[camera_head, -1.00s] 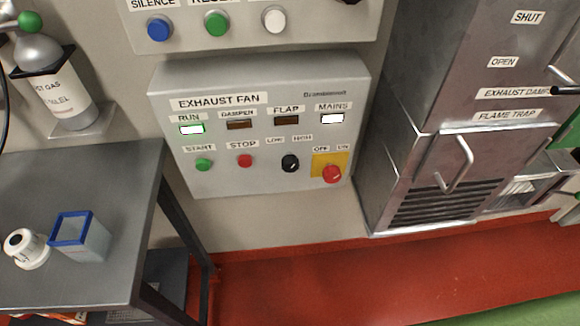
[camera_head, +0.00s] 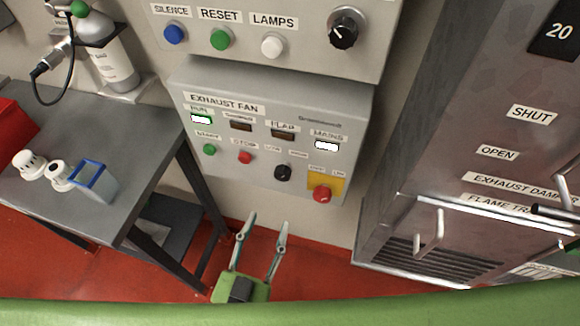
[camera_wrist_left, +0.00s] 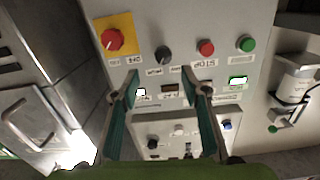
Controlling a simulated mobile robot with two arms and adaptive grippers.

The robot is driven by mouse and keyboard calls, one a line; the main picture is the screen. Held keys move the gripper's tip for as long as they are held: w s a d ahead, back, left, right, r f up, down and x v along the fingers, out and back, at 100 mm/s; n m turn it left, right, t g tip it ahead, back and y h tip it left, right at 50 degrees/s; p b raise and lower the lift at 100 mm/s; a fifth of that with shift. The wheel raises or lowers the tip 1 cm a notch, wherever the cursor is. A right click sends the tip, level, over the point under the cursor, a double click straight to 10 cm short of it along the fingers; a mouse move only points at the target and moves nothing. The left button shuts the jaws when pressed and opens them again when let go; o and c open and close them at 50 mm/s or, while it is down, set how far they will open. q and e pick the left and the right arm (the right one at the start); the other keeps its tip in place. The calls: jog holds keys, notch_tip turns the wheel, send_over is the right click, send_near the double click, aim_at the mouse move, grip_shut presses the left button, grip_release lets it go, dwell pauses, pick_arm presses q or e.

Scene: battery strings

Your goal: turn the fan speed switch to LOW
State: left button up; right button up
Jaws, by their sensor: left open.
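The fan speed switch (camera_head: 283,172) is a small black knob below the LOW and HIGH labels on the grey exhaust fan panel (camera_head: 225,168). It also shows in the left wrist view (camera_wrist_left: 163,53), where the panel appears upside down. Which way its pointer faces is too small to tell. My left gripper (camera_head: 268,220) is open and empty, below the panel in the head view, its fingers pointing up toward it. In the left wrist view the knob lies just beyond and between the open fingertips (camera_wrist_left: 160,73), apart from them. My right gripper is not in view.
A red mains switch (camera_head: 321,194) on a yellow plate sits right of the knob. Red stop (camera_head: 245,157) and green start (camera_head: 209,149) buttons sit left. A grey table (camera_head: 110,190) stands left, a metal cabinet (camera_head: 400,225) right. Another control panel (camera_head: 300,55) is above.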

pick_arm(q)
jog(key=r, duration=0.1)
jog(key=p, duration=0.1)
send_near(281, 178)
jog(key=w, duration=0.2)
jog(key=x, duration=0.3)
jog(key=p+x, duration=0.1)
jog(key=x, duration=0.5)
jog(key=shift+s+d, duration=0.15)
jog(key=shift+d, duration=0.15)
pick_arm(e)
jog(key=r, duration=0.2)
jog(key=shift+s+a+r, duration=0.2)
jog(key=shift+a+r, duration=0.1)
pick_arm(q)
jog(key=c, duration=1.1)
